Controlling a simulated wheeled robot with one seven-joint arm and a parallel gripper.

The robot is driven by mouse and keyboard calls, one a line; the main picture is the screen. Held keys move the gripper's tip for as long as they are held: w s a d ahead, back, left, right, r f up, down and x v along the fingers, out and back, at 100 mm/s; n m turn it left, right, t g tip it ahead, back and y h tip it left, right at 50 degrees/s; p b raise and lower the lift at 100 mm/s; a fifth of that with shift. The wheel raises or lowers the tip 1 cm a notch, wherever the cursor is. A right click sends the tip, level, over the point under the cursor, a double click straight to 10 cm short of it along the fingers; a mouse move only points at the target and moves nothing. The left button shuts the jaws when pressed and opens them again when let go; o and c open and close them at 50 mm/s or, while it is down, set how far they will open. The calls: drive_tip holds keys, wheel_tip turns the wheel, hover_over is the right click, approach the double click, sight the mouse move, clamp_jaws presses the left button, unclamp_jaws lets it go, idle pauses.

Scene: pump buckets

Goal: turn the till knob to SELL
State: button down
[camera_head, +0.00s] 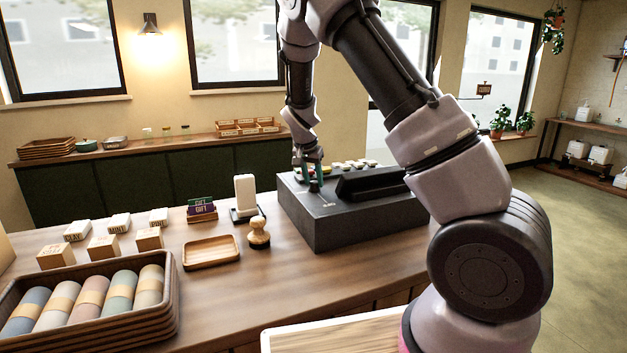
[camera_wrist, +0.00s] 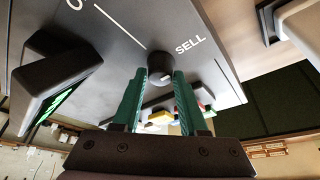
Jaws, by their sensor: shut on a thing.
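The till (camera_head: 345,228) is a dark grey box on the wooden counter. Its small dark round knob (camera_wrist: 160,70) is on the top panel in the wrist view, close to the printed word SELL (camera_wrist: 191,45). A white line and part of another label, cut off by the frame, are to the left of SELL. My gripper (camera_wrist: 160,84) has its green fingers on both sides of the knob and is shut on it. In the head view my gripper (camera_head: 308,176) reaches down to the till's left part. I cannot tell which way the knob points.
A dark raised block (camera_head: 372,183) and colored keys (camera_head: 350,164) are on the till's top near my gripper. A white card stand (camera_head: 245,194), a wooden stamp (camera_head: 259,233) and a small wooden tray (camera_head: 211,251) are left of the till.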

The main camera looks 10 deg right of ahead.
drive_tip(key=shift+s+f, duration=0.1)
drive_tip(key=shift+c, duration=2.2)
unclamp_jaws()
drive_tip(key=v, duration=1)
drive_tip(key=shift+r, duration=0.4)
drive_tip(key=shift+a, duration=0.1)
